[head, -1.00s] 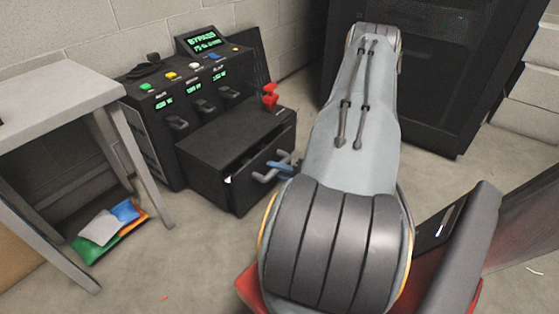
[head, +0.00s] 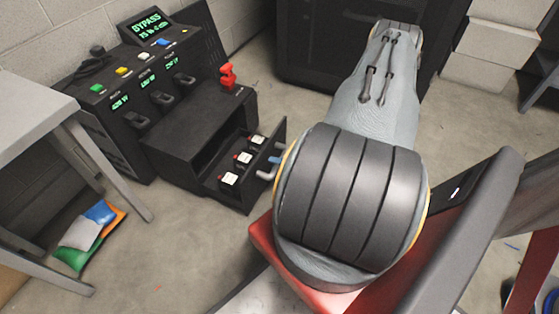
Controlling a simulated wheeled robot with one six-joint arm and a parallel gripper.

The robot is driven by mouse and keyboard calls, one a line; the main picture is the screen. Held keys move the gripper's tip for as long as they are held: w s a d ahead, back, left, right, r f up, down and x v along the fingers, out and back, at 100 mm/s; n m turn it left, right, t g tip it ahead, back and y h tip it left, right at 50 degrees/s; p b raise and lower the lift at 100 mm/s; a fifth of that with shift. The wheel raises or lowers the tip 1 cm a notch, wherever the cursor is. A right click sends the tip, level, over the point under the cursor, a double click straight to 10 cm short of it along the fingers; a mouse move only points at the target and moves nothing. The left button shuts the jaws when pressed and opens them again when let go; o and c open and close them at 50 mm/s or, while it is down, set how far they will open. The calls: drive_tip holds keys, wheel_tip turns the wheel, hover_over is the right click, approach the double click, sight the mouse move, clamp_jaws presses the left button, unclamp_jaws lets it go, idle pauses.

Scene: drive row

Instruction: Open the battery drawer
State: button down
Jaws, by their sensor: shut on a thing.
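The black battery drawer (head: 236,196) stands pulled well out of its cabinet (head: 195,140). Three dark blocks with white labels and red parts, which look like batteries (head: 243,158), sit in a row inside it. The grey bar handle (head: 265,174) is on the drawer's front. My gripper (head: 275,160) shows only as a bit of blue at this handle, and it is shut on the handle. The rest of the gripper is hidden behind my arm.
A control panel (head: 150,85) with a lit "BYPASS" display stands behind the drawer cabinet. A red lever (head: 228,75) stands on the cabinet top. A grey table (head: 40,120) is at the left, with coloured packets (head: 85,236) on the floor below. Floor between them is clear.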

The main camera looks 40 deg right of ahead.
drive_tip(key=c, duration=1.6)
unclamp_jaws()
drive_tip(key=shift+s, duration=0.1)
drive_tip(key=p+v, duration=0.2)
drive_tip(key=v, duration=0.5)
drive_tip(key=shift+s+d+p, duration=0.2)
drive_tip(key=shift+s+p, duration=0.1)
drive_tip(key=shift+p, duration=0.05)
